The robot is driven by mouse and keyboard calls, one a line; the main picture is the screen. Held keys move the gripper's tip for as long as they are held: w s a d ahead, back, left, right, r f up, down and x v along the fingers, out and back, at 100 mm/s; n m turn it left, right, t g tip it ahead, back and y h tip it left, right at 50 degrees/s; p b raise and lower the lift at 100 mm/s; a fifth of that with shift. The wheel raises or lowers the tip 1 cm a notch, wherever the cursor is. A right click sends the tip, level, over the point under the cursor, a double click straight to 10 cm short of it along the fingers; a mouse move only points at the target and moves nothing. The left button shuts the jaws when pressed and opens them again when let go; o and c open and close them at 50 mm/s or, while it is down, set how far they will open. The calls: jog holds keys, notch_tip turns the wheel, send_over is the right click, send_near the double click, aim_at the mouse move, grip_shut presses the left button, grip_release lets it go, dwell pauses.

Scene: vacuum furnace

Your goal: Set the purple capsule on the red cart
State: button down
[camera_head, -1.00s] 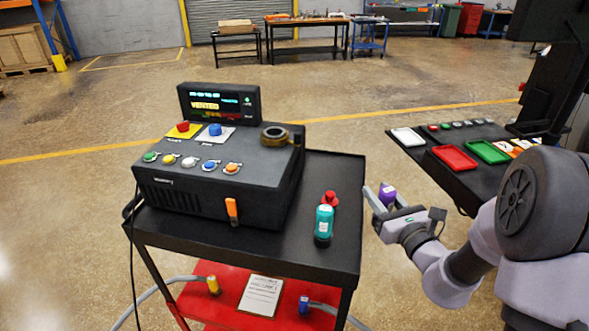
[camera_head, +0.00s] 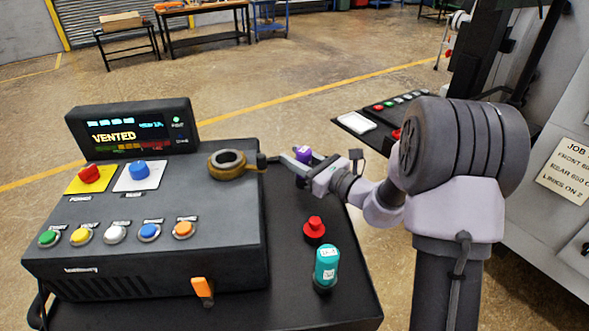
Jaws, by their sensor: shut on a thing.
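The purple capsule (camera_head: 302,154) is in the jaws of my gripper (camera_head: 298,163), which is shut on it. My gripper reaches in from the right, over the far right part of the cart's black top (camera_head: 290,215), beside the control box. Whether the capsule touches the top cannot be told. The cart's red lower shelf is out of view now. A teal capsule (camera_head: 326,266) stands upright on the cart top near its front right edge. A red knob-shaped piece (camera_head: 314,230) stands just behind it.
The control box (camera_head: 165,215) fills the cart's left side, with a screen reading VENTED (camera_head: 132,133), buttons and a brass ring (camera_head: 227,163) near my gripper. A grey cabinet (camera_head: 560,190) stands at right.

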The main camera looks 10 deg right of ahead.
jog(key=shift+f, duration=1)
jog(key=c, duration=1)
grip_release()
jog(key=shift+w+r, duration=0.1)
jog(key=shift+o, duration=0.2)
jog(key=shift+d+r, duration=0.1)
jog(key=shift+r, duration=0.1)
jog(key=p+v, duration=0.1)
jog(key=v, duration=1.1)
jog(key=shift+p, duration=0.3)
